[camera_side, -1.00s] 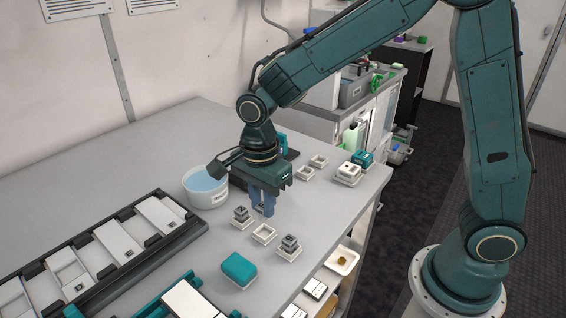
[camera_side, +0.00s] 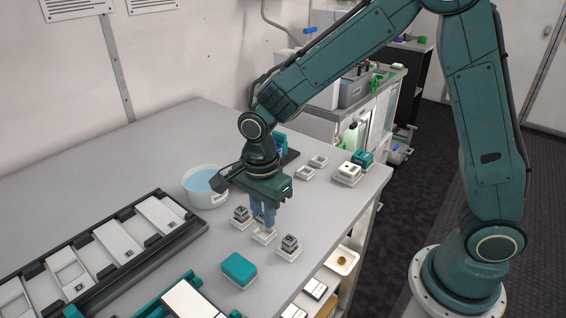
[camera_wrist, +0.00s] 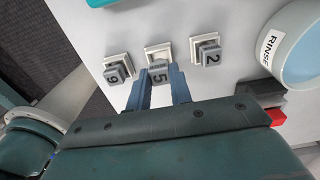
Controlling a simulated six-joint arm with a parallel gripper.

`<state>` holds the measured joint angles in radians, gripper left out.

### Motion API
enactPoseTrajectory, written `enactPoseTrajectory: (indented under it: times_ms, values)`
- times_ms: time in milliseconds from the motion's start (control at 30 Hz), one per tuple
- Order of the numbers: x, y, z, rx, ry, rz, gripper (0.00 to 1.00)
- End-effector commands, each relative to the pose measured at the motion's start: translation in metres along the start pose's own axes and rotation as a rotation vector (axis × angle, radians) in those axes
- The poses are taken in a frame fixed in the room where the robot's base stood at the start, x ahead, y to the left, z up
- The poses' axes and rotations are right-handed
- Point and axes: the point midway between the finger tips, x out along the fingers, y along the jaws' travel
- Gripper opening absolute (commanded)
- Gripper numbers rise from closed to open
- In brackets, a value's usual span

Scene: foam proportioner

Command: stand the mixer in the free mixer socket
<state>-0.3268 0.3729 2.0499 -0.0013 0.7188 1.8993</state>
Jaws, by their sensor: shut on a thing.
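The mixer (camera_wrist: 159,75) is a small grey block marked 5, held between the two blue fingers of my gripper (camera_wrist: 160,92). The middle mixer socket (camera_wrist: 155,49), a white square frame, shows partly behind the mixer in the wrist view. In the side view, my gripper (camera_side: 263,222) points straight down, its fingertips at or just above this socket (camera_side: 263,238). The fingers hide most of the mixer there. I cannot tell whether the mixer is inside the socket or slightly above it.
Two similar grey mixers stand in white sockets on either side, one marked 2 (camera_wrist: 208,54) and one marked 9 or 6 (camera_wrist: 116,72). A white rinse bowl (camera_side: 206,190) stands to the left. A teal-topped block (camera_side: 239,270) sits in front.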

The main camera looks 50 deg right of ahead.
Motion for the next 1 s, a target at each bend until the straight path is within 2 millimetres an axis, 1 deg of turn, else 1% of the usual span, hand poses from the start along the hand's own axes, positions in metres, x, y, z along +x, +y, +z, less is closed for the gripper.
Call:
enactPoseTrajectory:
  times_ms: [367, 733, 1000]
  values:
    - [0.002, 0.0, 0.0, 0.0, 0.0, 0.001, 0.0]
    - [0.015, 0.0, 0.0, 0.0, 0.001, 0.002, 0.0]
    - [0.018, 0.0, 0.0, 0.0, 0.0, 0.0, 0.0]
